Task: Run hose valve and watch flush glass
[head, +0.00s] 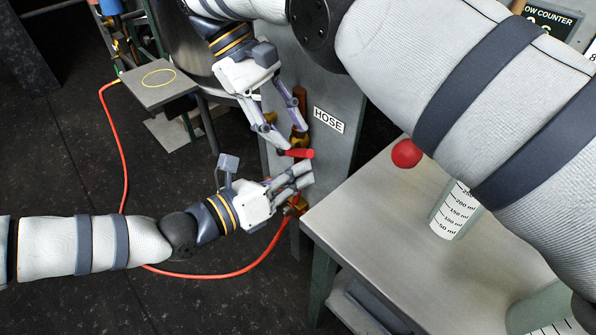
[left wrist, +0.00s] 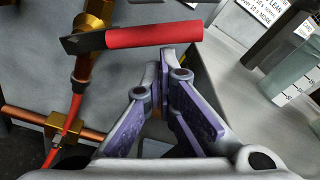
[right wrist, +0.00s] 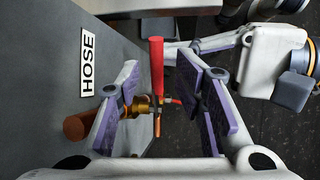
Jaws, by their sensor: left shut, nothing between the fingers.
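The hose valve has a red lever handle (head: 299,153) on a brass body (head: 299,137), beside the HOSE label (head: 328,120) on a grey panel. In the left wrist view the red handle (left wrist: 155,34) lies level across the picture. My right gripper (head: 293,136) is open above the handle; in the right wrist view the handle (right wrist: 157,62) shows between its spread fingers. My left gripper (head: 306,176) is shut and empty just below the handle; I cannot tell if it touches. A graduated glass (head: 455,208) stands on the grey bench.
An orange hose (head: 225,276) runs along the dark floor to a fitting below the valve. A red ball (head: 407,153) is above the bench (head: 365,235). A small plate with a yellow ring (head: 160,92) stands back left. My right arm covers the upper right.

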